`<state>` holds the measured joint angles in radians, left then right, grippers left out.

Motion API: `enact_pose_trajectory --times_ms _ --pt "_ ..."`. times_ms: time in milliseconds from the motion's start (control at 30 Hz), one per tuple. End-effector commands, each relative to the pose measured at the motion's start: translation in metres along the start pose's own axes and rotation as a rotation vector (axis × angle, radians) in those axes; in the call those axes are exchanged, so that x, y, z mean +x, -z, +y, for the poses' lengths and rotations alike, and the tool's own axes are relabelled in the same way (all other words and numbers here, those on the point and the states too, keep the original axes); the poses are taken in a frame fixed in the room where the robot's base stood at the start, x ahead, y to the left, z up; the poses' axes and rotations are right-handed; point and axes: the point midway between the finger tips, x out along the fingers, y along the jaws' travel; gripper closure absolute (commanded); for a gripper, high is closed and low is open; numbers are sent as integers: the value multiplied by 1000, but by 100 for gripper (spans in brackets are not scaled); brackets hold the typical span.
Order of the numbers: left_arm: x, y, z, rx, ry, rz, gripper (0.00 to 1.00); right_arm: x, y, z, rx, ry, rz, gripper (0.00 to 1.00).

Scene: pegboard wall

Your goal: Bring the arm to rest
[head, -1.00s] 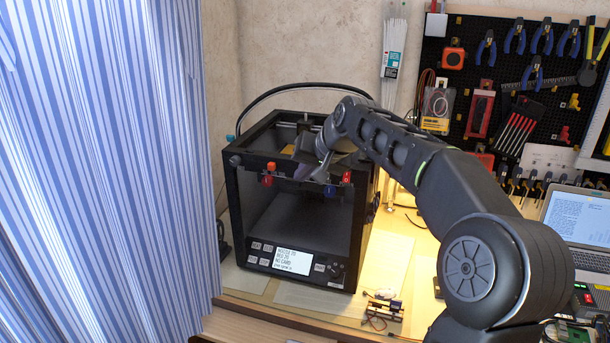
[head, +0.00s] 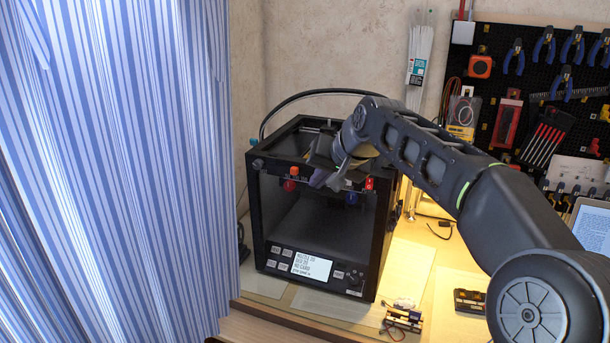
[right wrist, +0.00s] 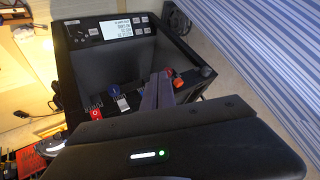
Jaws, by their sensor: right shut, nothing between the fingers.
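My right arm (head: 425,150) comes in from the lower right of the head view and reaches across to the front of the black 3D printer (head: 375,240). My right gripper (head: 318,180) is in front of the printer's top front edge, shut and empty. In the right wrist view the gripper fingers (right wrist: 157,92) are together and point toward the printer (right wrist: 75,75), which appears upside down. Whether the fingers touch the printer cannot be told. My left gripper is not in view.
A striped curtain (head: 120,160) fills the left side. A pegboard (head: 500,60) with tools hangs at the right back. A small electronic part (head: 402,318) lies on the bench (head: 405,262) right of the printer. A laptop (head: 590,225) stands at the right edge.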

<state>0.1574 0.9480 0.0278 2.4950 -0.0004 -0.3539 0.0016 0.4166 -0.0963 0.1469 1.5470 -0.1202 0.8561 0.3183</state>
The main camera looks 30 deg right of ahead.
Motion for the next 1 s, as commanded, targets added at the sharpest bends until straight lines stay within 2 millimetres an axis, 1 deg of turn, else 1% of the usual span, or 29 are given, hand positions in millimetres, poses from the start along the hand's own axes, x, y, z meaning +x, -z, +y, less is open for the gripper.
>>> enact_pose_trajectory --times_ms 267,400,467,533,567,600,667,700,767,800,867,900,967,1000 --pt "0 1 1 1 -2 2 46 0 2 0 -9 2 6 100" --pt "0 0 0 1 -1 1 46 3 19 -8 -43 32 88 100" --pt "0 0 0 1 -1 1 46 12 22 -11 -65 49 131 100" --pt "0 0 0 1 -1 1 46 46 8 -11 -93 66 148 100" --pt "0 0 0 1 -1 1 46 64 -1 -11 -104 72 144 100" --pt "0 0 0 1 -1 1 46 88 -17 -12 -118 81 133 100" --pt "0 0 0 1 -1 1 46 123 -45 -13 -135 93 108 100" --pt "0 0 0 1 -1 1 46 146 -68 -13 -148 100 87 100" --pt "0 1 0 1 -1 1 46 179 -105 -12 -163 109 50 100" --pt "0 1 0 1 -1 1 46 198 -132 -11 -173 113 21 100" --pt "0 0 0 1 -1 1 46 223 -175 -10 -187 120 -23 100" --pt "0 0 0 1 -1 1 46 237 -205 -7 -196 122 -56 100" --pt "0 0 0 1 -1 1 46 255 -251 -4 -210 126 -106 100" --pt "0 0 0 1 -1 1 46 264 -282 -1 -220 128 -142 100"
